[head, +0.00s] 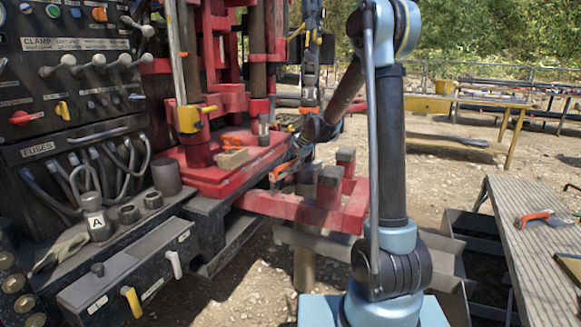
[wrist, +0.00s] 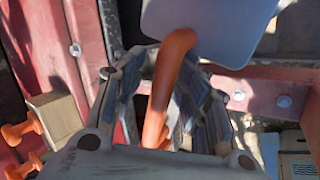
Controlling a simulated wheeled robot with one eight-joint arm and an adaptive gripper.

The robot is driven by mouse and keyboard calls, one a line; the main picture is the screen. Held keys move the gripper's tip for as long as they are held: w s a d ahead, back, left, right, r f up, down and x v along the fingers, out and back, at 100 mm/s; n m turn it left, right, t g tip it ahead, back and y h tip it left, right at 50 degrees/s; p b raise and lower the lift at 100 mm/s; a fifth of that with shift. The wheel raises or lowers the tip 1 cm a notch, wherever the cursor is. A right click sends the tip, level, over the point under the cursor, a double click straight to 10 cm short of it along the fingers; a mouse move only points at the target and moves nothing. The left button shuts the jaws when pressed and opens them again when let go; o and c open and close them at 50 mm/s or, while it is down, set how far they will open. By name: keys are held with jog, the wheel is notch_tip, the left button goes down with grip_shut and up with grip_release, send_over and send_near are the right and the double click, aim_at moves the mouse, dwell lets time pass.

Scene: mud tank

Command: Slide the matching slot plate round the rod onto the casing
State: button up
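My gripper (head: 318,128) is beside the red drill rig, at the end of my blue and black arm. In the wrist view its fingers (wrist: 165,85) close around an orange handle (wrist: 158,105). The handle leads to a flat grey slot plate (wrist: 205,30), cut off by the top edge. In the head view an orange piece (head: 284,169) shows just below left of the gripper. A grey-brown upright pipe, probably the casing (head: 306,265), stands below the red frame. The slot's shape and the rod at the casing top are not clear.
The red frame (head: 345,208) with raised blocks surrounds the work spot. A wooden block (head: 232,158) lies on the red base. A control panel (head: 80,80) stands left. The right-hand bench (head: 540,270) bears another orange-handled tool (head: 536,217). Gravel lies open behind.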

jog(key=v, duration=1.2)
dwell(0.4)
jog(key=s+d+f+m+h, duration=0.1)
jog(key=s+d+m, duration=0.55)
jog(key=s, duration=0.55)
jog(key=s+d+f+m+h, duration=0.2)
jog(key=s+d+m, duration=0.5)
jog(key=s, duration=0.4)
jog(key=s+d+f+m, duration=0.2)
jog(key=s+f+m, duration=0.1)
jog(key=s, duration=0.3)
jog(key=s+d+f+m+g+h, duration=0.1)
jog(key=s+d+f+m, duration=0.1)
jog(key=s+f+m, duration=0.2)
jog(key=s+d+f+m+g+h, duration=0.1)
jog(key=s+d+f+m, duration=0.1)
jog(key=s+m, duration=0.5)
jog(key=shift+s+d+f, duration=0.35)
jog(key=shift+s+f, duration=0.4)
jog(key=shift+s, duration=0.2)
